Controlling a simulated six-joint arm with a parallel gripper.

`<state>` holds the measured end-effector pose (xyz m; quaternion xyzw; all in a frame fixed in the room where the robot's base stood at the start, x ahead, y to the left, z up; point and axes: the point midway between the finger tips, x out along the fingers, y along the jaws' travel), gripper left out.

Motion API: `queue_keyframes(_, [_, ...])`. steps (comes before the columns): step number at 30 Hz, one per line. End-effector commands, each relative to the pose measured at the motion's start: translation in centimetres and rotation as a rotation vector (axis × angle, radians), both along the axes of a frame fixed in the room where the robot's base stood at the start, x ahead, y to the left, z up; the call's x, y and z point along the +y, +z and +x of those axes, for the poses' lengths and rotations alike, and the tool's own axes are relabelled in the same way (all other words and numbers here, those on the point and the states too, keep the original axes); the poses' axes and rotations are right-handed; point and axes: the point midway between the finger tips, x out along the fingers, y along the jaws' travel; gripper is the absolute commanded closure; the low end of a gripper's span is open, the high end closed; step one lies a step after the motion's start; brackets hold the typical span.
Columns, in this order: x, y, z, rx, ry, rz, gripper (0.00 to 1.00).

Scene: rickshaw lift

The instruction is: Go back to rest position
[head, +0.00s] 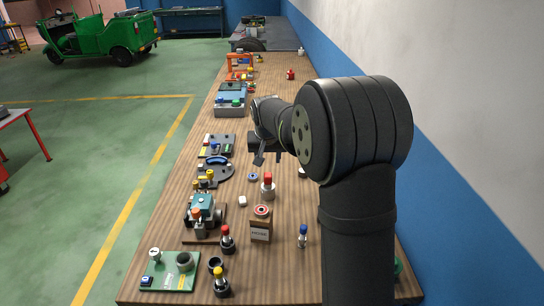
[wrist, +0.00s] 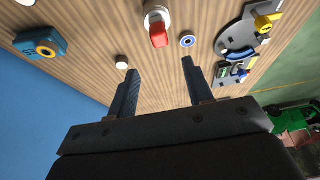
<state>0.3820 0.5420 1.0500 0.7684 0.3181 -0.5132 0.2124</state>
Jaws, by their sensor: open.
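My gripper (wrist: 160,68) is open and empty in the wrist view, its two dark fingers apart with bare wood between them. It hangs above the wooden bench (head: 175,225). In the head view my gripper (head: 262,158) is partly hidden behind my own arm, over the middle of the bench. A red-topped part (wrist: 157,30) and a small blue-grey ring (wrist: 188,41) lie beyond the fingertips in the wrist view. The fingers appear to touch nothing.
A grey curved fixture (head: 213,172), a green board (head: 170,271) and a wooden block with a red-ringed top (head: 260,230) stand on the bench. Several coloured-cap parts stand near the front. A blue and white wall (head: 440,175) runs along the right side.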

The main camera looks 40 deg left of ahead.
Motion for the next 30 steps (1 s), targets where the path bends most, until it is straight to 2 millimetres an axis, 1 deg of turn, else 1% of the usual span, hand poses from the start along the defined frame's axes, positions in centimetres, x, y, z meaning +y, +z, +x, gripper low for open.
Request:
queue_keyframes(4, [0.2,-0.6,0.2,0.001,0.0,-0.001,0.53])
queue_keyframes(8, [0.6,-2.2,0.6,0.002,-0.001,-0.003,0.53])
queue_keyframes(18, [2.3,-8.4,2.4,0.0,-0.002,-0.002,0.53])
queue_keyframes(24, [3.3,-11.7,3.4,0.0,-0.001,0.0,0.53])
queue_keyframes(27, [3.3,-9.7,3.3,-0.003,-0.001,0.004,0.53])
queue_keyframes(30, [3.3,-8.6,3.3,-0.003,-0.001,0.003,0.53])
